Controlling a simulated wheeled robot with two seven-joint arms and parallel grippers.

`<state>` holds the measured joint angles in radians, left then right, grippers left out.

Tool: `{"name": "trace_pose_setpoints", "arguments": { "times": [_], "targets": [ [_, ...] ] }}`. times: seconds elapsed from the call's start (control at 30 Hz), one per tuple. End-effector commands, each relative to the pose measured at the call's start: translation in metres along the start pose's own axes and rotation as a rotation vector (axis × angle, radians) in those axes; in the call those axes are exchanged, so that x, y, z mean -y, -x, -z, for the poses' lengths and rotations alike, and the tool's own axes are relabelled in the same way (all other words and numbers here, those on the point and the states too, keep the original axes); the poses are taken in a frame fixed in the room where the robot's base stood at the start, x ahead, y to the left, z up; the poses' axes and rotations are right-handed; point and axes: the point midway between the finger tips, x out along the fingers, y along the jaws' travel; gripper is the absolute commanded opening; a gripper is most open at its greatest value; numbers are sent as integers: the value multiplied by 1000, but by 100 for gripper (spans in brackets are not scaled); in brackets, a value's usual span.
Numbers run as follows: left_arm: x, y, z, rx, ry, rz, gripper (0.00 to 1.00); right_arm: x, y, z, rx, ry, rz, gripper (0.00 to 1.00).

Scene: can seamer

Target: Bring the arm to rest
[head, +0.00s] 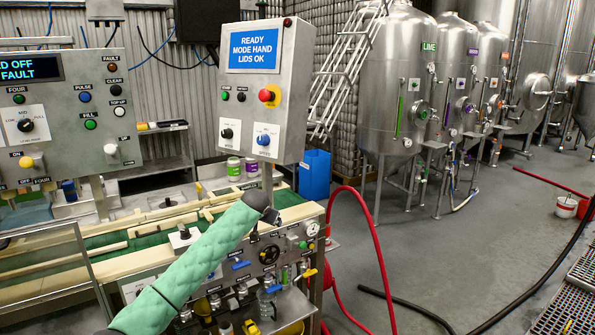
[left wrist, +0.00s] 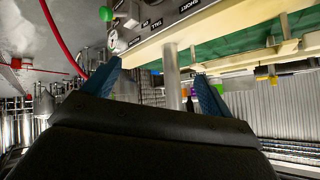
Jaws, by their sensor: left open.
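My left arm, in a green quilted sleeve, reaches in from the bottom left of the head view. Its dark left gripper (head: 271,215) is in front of the conveyor's right end, below the grey control box (head: 268,85). In the left wrist view the left gripper (left wrist: 157,70) has its two blue fingers spread apart, with nothing between them but a metal post behind. I cannot tell its exact distance from the machine front. My right gripper is in neither view.
The valve and gauge panel (head: 285,255) is close by the left gripper. The green conveyor (head: 110,245) runs left behind the arm. A red hose (head: 385,260) hangs down to the floor. Open floor (head: 450,255) lies to the right, before steel tanks (head: 398,80).

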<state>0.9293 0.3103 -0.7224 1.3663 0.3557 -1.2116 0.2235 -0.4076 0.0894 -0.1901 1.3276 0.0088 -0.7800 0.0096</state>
Motion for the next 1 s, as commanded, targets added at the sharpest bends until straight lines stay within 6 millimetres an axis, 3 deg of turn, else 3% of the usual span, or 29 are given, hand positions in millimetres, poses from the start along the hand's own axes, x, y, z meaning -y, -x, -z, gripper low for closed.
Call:
{"name": "trace_pose_setpoints", "arguments": {
  "times": [0.07,0.17,0.33,0.47,0.77,1.0],
  "targets": [
    [5,6,15,-75,-30,11,85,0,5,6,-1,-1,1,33],
    [7,1,11,-130,-55,21,85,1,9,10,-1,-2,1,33],
    [3,-11,-12,-171,-72,27,85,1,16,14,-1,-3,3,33],
    [-4,-26,-44,-183,-75,28,85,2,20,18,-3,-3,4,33],
    [-32,-69,-165,-149,-45,18,85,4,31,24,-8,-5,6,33],
    [-61,-94,-283,-72,6,2,85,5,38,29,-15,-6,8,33]
  ]
}}
